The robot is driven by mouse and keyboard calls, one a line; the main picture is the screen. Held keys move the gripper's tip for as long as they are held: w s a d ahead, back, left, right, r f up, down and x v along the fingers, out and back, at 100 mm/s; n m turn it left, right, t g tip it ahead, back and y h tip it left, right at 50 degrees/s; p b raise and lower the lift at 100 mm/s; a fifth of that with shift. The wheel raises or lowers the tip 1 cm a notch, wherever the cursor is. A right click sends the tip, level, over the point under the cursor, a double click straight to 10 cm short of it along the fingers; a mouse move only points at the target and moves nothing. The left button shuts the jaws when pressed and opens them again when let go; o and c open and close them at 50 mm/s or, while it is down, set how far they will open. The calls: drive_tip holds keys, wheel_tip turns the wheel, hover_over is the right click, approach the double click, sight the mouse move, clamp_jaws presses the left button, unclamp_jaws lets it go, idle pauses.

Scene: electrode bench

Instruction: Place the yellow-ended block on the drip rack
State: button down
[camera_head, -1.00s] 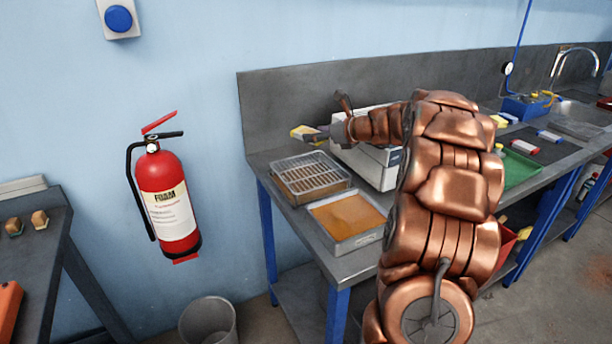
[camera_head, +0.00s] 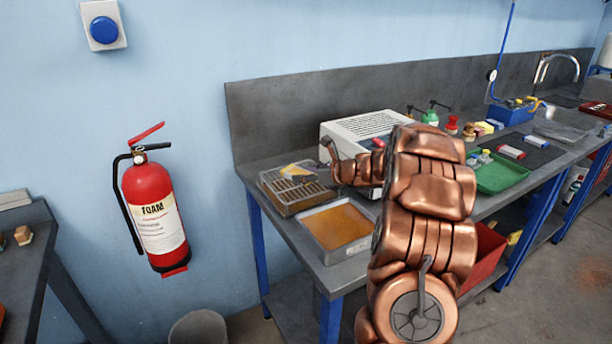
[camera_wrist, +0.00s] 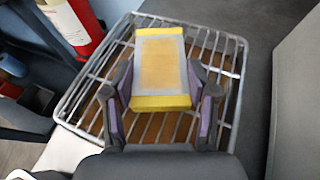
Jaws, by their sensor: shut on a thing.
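The yellow-ended block (camera_wrist: 160,68) is between the fingers of my gripper (camera_wrist: 162,104) in the wrist view. It has a pale body with an amber face and yellow ends. The drip rack (camera_wrist: 84,92), a wire grid over a brown-bottomed tray, lies below the block. Whether the block touches the wires cannot be told. In the head view the block (camera_head: 297,169) shows over the back of the drip rack (camera_head: 309,194). My gripper is small there and partly hidden by my copper arm.
A tray of amber liquid (camera_head: 337,228) sits in front of the rack. A white vented box (camera_head: 365,125) stands close on its right. A green tray (camera_head: 500,175) and a red bin (camera_head: 484,258) are further right. A fire extinguisher (camera_head: 154,212) hangs left of the bench.

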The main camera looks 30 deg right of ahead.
drive_tip(key=shift+f, duration=0.15)
drive_tip(key=shift+c, duration=1.6)
unclamp_jaws()
